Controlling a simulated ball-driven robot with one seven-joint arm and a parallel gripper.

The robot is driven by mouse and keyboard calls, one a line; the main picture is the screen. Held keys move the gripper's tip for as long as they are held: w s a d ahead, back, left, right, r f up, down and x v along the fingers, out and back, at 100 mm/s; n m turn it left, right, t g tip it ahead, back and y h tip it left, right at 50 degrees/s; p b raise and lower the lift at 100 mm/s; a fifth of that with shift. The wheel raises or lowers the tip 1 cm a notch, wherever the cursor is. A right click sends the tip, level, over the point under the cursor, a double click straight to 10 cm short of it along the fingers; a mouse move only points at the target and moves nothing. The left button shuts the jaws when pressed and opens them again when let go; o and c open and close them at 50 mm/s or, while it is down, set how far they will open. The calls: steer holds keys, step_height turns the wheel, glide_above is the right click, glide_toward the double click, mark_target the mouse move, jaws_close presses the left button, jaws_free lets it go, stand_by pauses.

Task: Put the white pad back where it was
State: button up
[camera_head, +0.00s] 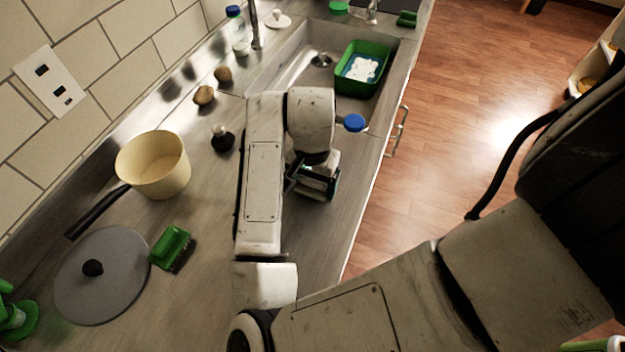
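My gripper (312,184) is low over the counter, just in front of the sink. My wrist hides most of its fingers, and I cannot tell whether they are open or shut. A pale, dark-edged patch shows between the finger parts. I cannot tell whether it is a pad or part of the gripper. A white, lumpy thing (361,68) lies in the green tub (350,85) in the sink, beyond and to the right of my gripper. I cannot tell whether it is the white pad.
A cream pot (155,178), a grey lid (104,285) and a green brush (171,247) are on the left counter. A dark round-bodied thing (222,141) and two brown lumps (204,95) lie along the back. A blue-capped bottle (236,28) stands beside the sink (291,75).

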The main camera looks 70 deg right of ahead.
steer(key=shift+o, duration=1.4)
steer(key=shift+r, duration=0.1)
step_height(320, 180, up, 12)
steer(key=p, duration=0.2)
steer(key=shift+r, duration=0.1)
